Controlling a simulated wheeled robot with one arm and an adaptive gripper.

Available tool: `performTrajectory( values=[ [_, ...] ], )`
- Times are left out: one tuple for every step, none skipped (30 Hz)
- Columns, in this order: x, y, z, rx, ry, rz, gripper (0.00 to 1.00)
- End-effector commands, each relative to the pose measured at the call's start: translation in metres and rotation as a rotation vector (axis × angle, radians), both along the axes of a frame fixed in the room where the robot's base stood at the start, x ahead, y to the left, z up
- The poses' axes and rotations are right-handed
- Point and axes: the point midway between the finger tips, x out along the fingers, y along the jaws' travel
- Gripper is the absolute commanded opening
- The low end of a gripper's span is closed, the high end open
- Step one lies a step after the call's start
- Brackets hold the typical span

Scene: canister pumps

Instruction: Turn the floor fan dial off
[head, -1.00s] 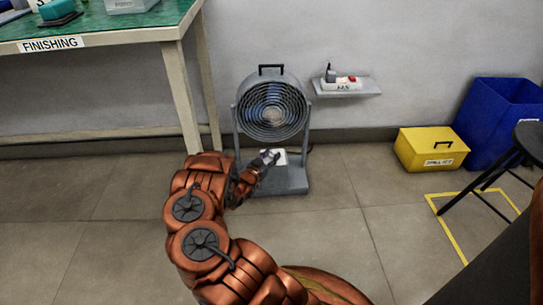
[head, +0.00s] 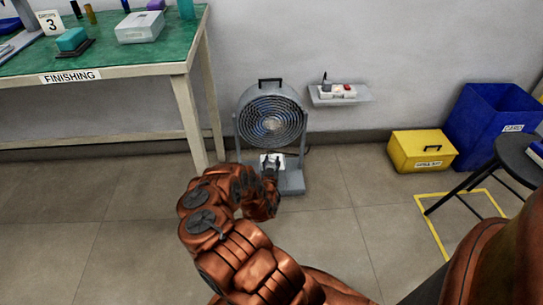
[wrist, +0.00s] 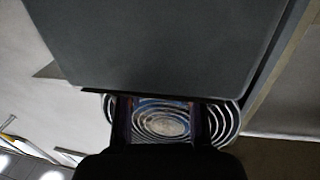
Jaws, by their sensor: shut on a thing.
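The grey floor fan (head: 271,118) stands on the floor against the wall, its round grille facing me. A white control panel (head: 264,158) sits low on its base, below the grille. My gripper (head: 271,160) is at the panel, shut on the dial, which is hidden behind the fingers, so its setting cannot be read. In the wrist view, the dark fingers of my gripper (wrist: 160,118) show with the fan grille (wrist: 160,124) between and around them. A large grey surface fills the top of that view.
A green-topped finishing bench (head: 110,52) stands at left, its leg close to the fan. A wall shelf (head: 340,98) with a power strip is right of the fan. A yellow box (head: 421,151), blue bin (head: 490,125) and black stool (head: 518,153) stand farther right.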

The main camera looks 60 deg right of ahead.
Motion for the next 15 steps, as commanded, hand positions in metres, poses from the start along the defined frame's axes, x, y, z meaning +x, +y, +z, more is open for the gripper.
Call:
performTrajectory(
  values=[
    [-0.0028, -0.0004, 0.0026, 0.0, 0.006, 0.029, 0.03],
    [-0.0031, -0.0007, 0.0024, -0.001, 0.005, 0.047, 0.03],
    [-0.0033, -0.0011, 0.0022, -0.001, 0.005, 0.072, 0.03],
    [-0.003, -0.0012, 0.002, 0.0, 0.004, 0.092, 0.03],
    [-0.0029, -0.0014, 0.0018, 0.0, 0.003, 0.113, 0.03],
    [-0.0033, -0.0021, 0.0017, -0.001, 0.003, 0.139, 0.03],
    [-0.0032, -0.0023, 0.0013, -0.001, 0.003, 0.161, 0.03],
    [-0.0038, -0.003, 0.0011, 0.0, 0.002, 0.181, 0.03],
    [-0.0038, -0.0033, 0.0009, -0.002, 0.001, 0.211, 0.03],
    [-0.0042, -0.0037, 0.0007, -0.003, 0.0, 0.232, 0.03],
    [-0.0042, -0.0039, 0.0006, -0.004, 0.0, 0.254, 0.03],
    [-0.0048, -0.0045, 0.0004, -0.004, -0.001, 0.282, 0.03],
    [-0.0048, -0.0046, 0.0001, -0.004, -0.001, 0.302, 0.03],
    [-0.005, -0.0048, -0.0002, -0.004, -0.001, 0.322, 0.03],
    [-0.0051, -0.0047, -0.0007, -0.004, -0.001, 0.349, 0.03]
  ],
)
